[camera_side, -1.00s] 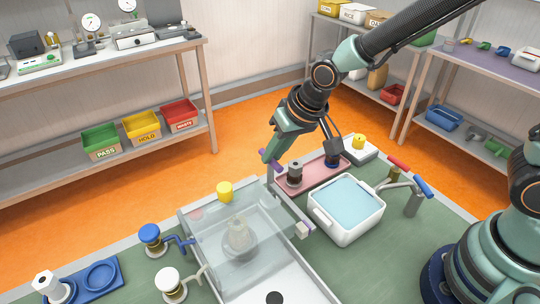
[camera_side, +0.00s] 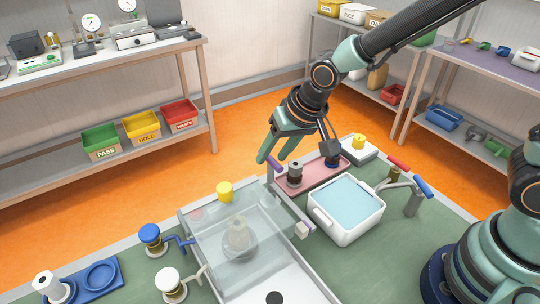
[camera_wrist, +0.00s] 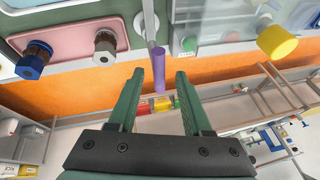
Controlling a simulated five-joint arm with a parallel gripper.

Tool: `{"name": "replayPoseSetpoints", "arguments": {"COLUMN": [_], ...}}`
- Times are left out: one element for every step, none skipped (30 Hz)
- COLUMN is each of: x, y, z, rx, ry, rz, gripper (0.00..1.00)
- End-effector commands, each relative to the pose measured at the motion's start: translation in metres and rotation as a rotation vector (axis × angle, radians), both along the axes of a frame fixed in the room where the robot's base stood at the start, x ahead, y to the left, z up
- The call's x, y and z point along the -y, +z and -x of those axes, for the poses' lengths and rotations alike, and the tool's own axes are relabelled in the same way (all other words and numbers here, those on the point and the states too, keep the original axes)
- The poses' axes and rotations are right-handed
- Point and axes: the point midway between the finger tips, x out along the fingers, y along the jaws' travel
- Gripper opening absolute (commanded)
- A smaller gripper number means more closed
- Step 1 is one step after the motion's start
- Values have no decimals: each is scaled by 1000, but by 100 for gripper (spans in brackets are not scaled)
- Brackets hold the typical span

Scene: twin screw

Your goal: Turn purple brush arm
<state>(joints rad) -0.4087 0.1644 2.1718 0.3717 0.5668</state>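The purple brush arm (camera_side: 275,163) is a short purple bar on a thin grey post at the far right corner of the clear-covered box (camera_side: 235,235). In the wrist view the purple bar (camera_wrist: 159,65) shows between my fingertips, with a gap on both sides. My gripper (camera_side: 272,159) has its two green fingers apart, near the purple bar. The wrist view also shows my gripper (camera_wrist: 160,74) open, with nothing clamped. The side view does not show clearly whether a finger touches the bar.
A pink tray (camera_side: 313,172) with dark-capped fittings lies right of the post. A white tub (camera_side: 345,212) of blue liquid stands in front of it. A yellow knob (camera_side: 224,190) stands at the box's far edge. Blue (camera_side: 150,235) and white (camera_side: 168,280) valves stand left.

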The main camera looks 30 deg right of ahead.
Motion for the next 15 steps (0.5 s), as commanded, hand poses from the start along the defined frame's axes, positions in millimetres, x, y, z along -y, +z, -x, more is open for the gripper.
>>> {"name": "replayPoseSetpoints", "arguments": {"x": [0, 0, 0, 1, 1, 1, 2, 2, 3, 4, 5, 6, 7, 8, 9], "y": [0, 1, 2, 4, 6, 9, 12, 15, 20, 24, 28, 35, 40, 44, 51], "z": [0, 0, 0, 1, 1, 3, 4, 5, 7, 9, 11, 13, 15, 17, 20], "rx": [1, 1, 1, 2, 2, 3, 3, 4, 4, 5, 5, 7, 6, 7, 7], "ry": [0, 0, 0, 0, 0, 0, 0, 0, 0, 0, 0, 0, 0, 0, 0], "rz": [0, 0, -1, -1, -1, -1, -1, -1, -1, -2, -2, -3, -2, -3, -3], "gripper": [50, 50, 50, 50, 50, 50, 50, 50, 50, 50, 50, 50, 50, 50, 50]}}
